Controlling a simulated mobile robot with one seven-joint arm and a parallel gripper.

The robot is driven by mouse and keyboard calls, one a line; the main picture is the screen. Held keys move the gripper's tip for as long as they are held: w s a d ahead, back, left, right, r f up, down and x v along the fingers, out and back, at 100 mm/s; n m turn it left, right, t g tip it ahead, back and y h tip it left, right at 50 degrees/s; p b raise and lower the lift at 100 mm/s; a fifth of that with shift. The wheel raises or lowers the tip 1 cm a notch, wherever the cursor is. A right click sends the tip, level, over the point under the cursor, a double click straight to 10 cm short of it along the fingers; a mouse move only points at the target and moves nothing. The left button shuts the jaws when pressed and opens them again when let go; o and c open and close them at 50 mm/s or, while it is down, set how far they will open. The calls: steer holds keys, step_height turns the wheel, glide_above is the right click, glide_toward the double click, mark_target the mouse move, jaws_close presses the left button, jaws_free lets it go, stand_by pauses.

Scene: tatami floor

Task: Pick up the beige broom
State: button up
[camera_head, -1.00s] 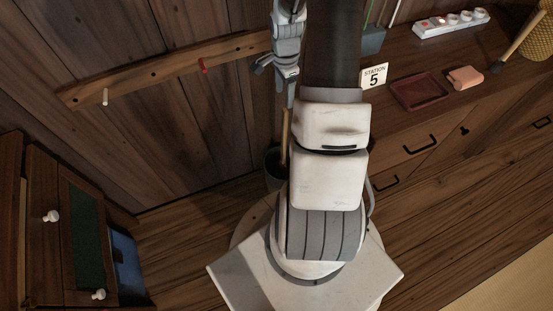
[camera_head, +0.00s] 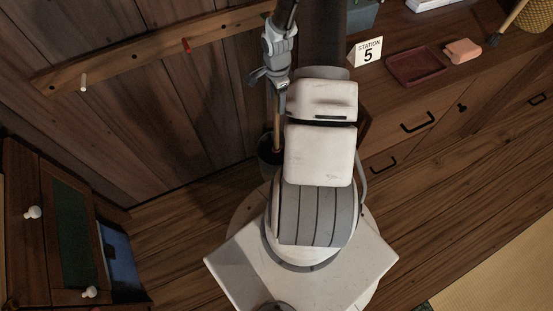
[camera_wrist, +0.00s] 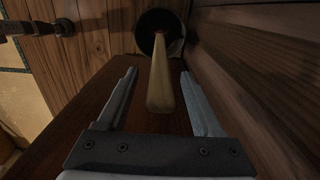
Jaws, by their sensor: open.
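A beige wooden handle (camera_wrist: 160,85), which I take for the broom's, stands in a dark round bucket (camera_wrist: 160,28) by the wall. Its lower end is hidden inside the bucket. In the head view the handle (camera_head: 277,130) shows just below my gripper (camera_head: 268,80), and the bucket (camera_head: 267,152) is partly hidden by my arm. In the wrist view my gripper (camera_wrist: 158,75) is open, one finger on each side of the handle with a gap to both. The near end of the handle shows between the fingers; its exact depth is hard to tell.
A wooden peg rail (camera_head: 130,62) with a white and a red peg runs along the wall. A cabinet (camera_head: 70,235) with white knobs stands at left. A wooden counter at right holds a station card (camera_head: 366,50), a dark red tray (camera_head: 416,67) and a pink block (camera_head: 462,52).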

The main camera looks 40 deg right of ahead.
steer(key=shift+f, duration=0.6)
jaws_close()
